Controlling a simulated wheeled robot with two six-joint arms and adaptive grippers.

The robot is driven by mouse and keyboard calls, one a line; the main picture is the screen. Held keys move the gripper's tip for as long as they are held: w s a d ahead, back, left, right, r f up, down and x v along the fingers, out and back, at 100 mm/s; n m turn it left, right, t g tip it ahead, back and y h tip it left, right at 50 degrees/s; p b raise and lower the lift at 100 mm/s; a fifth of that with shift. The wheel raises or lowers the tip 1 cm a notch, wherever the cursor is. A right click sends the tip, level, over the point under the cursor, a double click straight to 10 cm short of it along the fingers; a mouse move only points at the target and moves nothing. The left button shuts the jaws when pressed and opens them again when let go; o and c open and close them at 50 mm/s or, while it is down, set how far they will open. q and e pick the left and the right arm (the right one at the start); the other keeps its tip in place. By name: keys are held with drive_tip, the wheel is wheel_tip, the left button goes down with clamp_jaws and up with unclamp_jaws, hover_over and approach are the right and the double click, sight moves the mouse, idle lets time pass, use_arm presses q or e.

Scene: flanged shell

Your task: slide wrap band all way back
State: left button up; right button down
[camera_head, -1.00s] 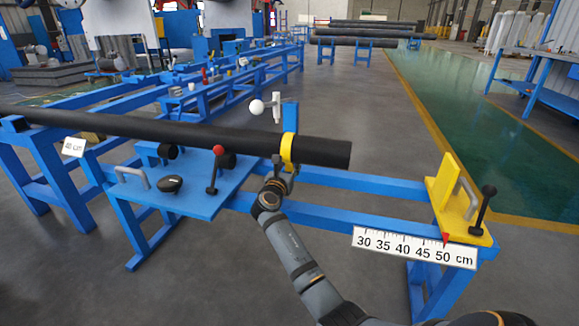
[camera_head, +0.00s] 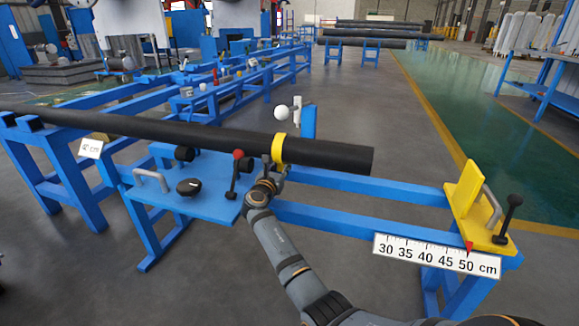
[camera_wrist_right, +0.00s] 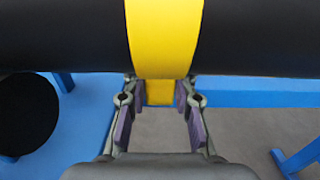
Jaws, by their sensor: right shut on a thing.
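The yellow wrap band (camera_head: 279,148) sits around the long black pipe (camera_head: 335,156), a short way in from the pipe's open right end. In the right wrist view the band (camera_wrist_right: 164,35) crosses the pipe, with a yellow tab (camera_wrist_right: 160,93) hanging below it. My right gripper (camera_head: 273,180) is under the pipe at the band; its fingers (camera_wrist_right: 160,100) are shut on that tab. My left gripper is not in view.
A blue plate with a red-knobbed lever (camera_head: 238,155), a black knob (camera_head: 188,187) and a grey handle (camera_head: 151,180) lies left of my arm. A yellow stop block (camera_head: 468,190) with a scale (camera_head: 437,257) stands at right. Bare pipe continues left of the band.

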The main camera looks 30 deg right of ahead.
drive_tip(key=shift+w+a, duration=0.2)
drive_tip(key=shift+w, duration=0.05)
drive_tip(key=c, duration=1)
unclamp_jaws()
drive_tip(key=shift+c, duration=0.2)
drive_tip(key=v, duration=0.7)
drive_tip(key=shift+s+a, duration=0.2)
drive_tip(key=shift+f, duration=0.1)
